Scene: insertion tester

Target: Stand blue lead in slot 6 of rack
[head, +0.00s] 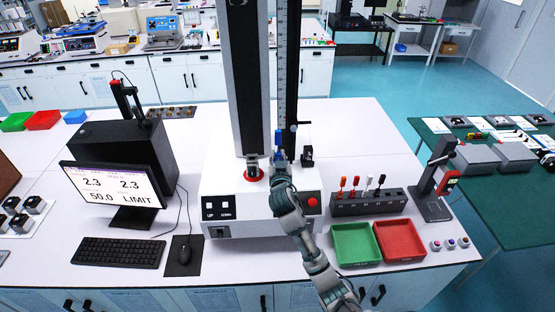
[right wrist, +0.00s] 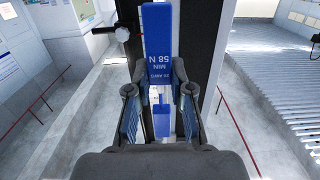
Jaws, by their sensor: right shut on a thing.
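The blue lead (head: 279,138) is at the tall tester, in front of its column. In the right wrist view the blue lead (right wrist: 157,45) carries a label reading "MIN 58 N". My right gripper (head: 280,160) is shut on it, with one finger on each side in the right wrist view (right wrist: 160,98). The dark rack (head: 368,206) stands to the right of the tester base. Several leads with red, white and dark tops stand in its left and middle part; its right end looks empty. The slot numbers are too small to read. My left gripper is out of view.
A green tray (head: 355,245) and a red tray (head: 399,241) lie in front of the rack. A dark stand (head: 432,205) is right of it. The tester base (head: 235,190) has a red button. A monitor (head: 115,190) and keyboard (head: 118,253) are at the left.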

